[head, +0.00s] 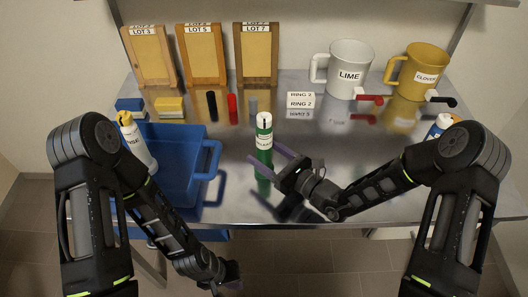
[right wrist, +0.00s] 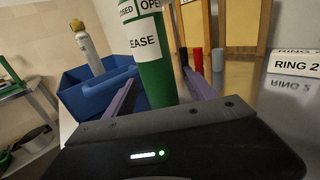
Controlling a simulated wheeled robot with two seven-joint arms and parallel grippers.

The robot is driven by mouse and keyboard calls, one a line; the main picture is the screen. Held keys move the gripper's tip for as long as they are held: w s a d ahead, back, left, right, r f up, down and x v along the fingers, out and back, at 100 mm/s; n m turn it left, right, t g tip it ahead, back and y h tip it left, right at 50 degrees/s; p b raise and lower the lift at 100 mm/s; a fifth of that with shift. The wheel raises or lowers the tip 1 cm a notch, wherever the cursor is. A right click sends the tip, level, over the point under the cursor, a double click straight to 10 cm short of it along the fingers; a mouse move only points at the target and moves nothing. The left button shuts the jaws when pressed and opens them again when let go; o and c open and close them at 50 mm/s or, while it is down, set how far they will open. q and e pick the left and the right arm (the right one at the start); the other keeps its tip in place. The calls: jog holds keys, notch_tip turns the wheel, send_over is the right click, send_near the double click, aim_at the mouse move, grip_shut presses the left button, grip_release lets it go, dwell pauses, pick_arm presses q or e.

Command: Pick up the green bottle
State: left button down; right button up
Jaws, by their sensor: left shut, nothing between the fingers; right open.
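The green bottle (head: 264,151) stands upright on the steel table near its front edge. It has white labels and a white top with a dark tip. My right gripper (head: 263,154) is open, with its two purple fingers reaching toward the bottle from the front right. In the right wrist view the green bottle (right wrist: 156,72) shows between the two fingers of the gripper (right wrist: 160,92); I cannot tell whether either finger touches it. My left gripper (head: 226,280) is shut and empty, low in front of the table.
Behind are black (head: 212,106) and red (head: 232,108) markers and wooden boards (head: 204,55).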

jog(key=shift+w+a, duration=0.35)
jog(key=shift+c, duration=0.5)
grip_shut()
dwell(0.4)
